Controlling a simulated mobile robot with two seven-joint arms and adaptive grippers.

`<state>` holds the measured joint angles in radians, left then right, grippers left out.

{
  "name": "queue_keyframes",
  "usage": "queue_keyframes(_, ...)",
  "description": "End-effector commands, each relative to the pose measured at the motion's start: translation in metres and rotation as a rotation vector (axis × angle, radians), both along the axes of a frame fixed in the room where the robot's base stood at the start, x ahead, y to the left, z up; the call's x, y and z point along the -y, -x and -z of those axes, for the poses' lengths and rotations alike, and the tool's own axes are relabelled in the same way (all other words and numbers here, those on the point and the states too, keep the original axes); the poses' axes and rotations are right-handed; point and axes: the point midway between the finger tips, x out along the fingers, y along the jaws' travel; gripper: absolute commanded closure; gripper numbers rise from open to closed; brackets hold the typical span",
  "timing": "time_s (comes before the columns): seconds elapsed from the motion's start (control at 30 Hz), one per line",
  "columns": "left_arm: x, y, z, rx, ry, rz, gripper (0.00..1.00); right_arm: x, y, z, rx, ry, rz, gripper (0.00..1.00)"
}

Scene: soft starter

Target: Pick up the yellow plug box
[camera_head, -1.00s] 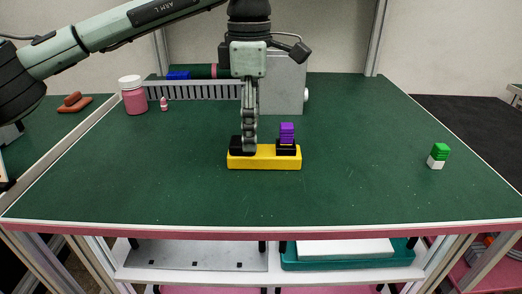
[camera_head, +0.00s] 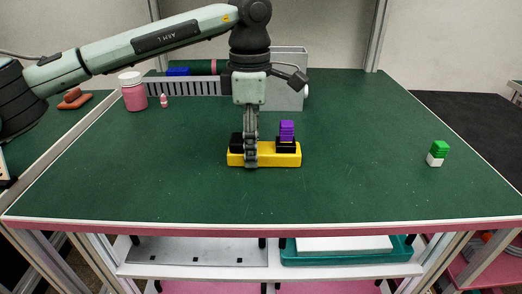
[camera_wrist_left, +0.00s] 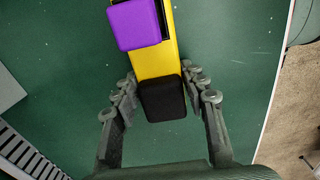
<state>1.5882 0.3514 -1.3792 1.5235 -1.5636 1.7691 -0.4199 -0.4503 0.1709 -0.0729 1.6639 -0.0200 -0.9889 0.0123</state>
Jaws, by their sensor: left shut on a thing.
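The yellow plug box (camera_head: 275,160) lies on the green table (camera_head: 340,185) near the middle. A black block (camera_head: 236,143) sits on its left end. A purple block (camera_head: 287,130) stands on a black base towards its right end. My left gripper (camera_head: 251,160) points straight down and is shut on the box; one finger shows in front of it. In the left wrist view the fingers (camera_wrist_left: 160,77) lie on both sides of the yellow box (camera_wrist_left: 157,63) beside the black block (camera_wrist_left: 162,98), with the purple block (camera_wrist_left: 134,24) beyond. My right gripper is not in view.
A green and white block (camera_head: 437,154) stands at the right. A pink jar (camera_head: 134,95) and small pink bottle (camera_head: 164,101) stand at the back left. A grey case (camera_head: 290,95) and grey slotted strip (camera_head: 190,88) are behind my arm. The table's front is clear.

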Motion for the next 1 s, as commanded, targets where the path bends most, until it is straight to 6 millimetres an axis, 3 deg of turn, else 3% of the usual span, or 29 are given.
queue_keyframes(0.43, 0.000, 0.000, -0.005, 0.002, 0.001, 0.000, 0.93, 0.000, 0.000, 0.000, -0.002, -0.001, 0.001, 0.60)
queue_keyframes(0.83, 0.001, 0.000, -0.042, 0.002, 0.001, 0.000, 0.93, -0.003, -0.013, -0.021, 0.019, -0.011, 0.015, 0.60)
queue_keyframes(1.0, -0.017, 0.010, -0.052, 0.003, 0.002, 0.000, 0.93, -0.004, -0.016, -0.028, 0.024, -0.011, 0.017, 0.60)
